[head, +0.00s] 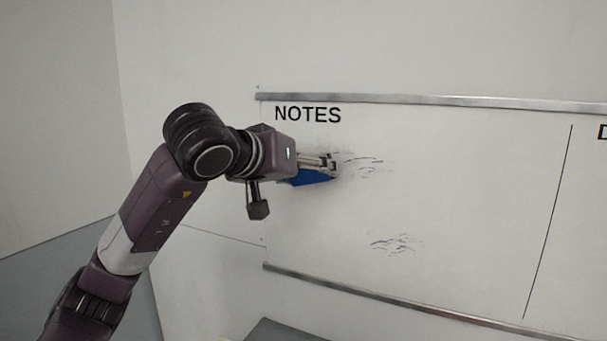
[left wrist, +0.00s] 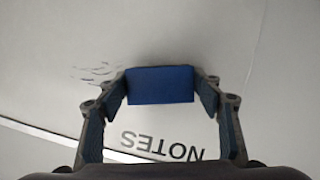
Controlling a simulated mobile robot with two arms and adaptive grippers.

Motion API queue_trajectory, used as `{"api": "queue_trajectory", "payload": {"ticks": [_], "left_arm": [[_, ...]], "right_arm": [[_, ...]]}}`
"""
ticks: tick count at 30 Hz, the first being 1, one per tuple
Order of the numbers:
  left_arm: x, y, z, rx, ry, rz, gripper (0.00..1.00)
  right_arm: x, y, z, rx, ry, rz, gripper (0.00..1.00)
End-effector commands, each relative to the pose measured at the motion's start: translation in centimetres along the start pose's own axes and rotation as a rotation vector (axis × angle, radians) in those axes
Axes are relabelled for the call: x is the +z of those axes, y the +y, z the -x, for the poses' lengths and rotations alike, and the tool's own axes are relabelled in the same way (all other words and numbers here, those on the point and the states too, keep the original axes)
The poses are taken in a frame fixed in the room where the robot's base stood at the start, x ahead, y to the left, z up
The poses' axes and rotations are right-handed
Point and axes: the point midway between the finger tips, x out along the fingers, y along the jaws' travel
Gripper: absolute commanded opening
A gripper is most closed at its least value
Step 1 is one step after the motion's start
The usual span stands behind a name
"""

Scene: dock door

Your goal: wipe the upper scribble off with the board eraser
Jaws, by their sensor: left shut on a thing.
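My left gripper (head: 328,163) is shut on the blue board eraser (head: 312,178) and holds it at the whiteboard, just below the word NOTES. In the left wrist view the eraser (left wrist: 160,85) sits between the two fingers. It looks to be at the board surface, but I cannot tell for sure whether it touches. The upper scribble (head: 366,162) shows as broken dark strokes just right of the gripper; its left part may be hidden behind the gripper. It also shows in the left wrist view (left wrist: 95,72). The lower scribble (head: 393,243) lies further down the board. My right gripper is not in view.
The whiteboard (head: 470,200) has a metal rail (head: 430,101) along its top and another (head: 390,296) along its bottom. A black vertical line (head: 549,215) divides it at the right. The board between the scribbles and that line is clear.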

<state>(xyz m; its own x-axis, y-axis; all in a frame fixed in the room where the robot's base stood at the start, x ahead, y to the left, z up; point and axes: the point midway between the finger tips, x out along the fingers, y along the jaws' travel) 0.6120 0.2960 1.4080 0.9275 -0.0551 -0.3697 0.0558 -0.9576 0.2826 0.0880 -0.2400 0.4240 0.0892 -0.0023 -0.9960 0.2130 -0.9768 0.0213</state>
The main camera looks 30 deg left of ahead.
Motion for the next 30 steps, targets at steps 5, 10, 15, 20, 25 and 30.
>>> {"api": "queue_trajectory", "payload": {"ticks": [5,10,15,20,25,30], "left_arm": [[-0.04,0.01,-0.14,0.000,0.000,0.000,0.41],[-0.04,0.01,-0.12,0.000,0.000,0.000,0.41],[-0.03,0.01,-0.10,0.000,0.000,0.000,0.41],[-0.12,0.01,-0.21,0.000,0.000,0.000,0.41],[-0.26,0.04,-0.53,0.001,0.000,0.000,0.41],[-0.39,0.04,-0.84,0.000,0.000,0.000,0.41]], "right_arm": [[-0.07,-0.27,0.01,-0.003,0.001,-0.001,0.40],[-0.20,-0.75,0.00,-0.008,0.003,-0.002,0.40],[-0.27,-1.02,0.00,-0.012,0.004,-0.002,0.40],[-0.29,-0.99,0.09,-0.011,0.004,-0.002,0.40],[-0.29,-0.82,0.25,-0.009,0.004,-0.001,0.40],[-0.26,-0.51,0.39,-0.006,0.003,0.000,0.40]]}}
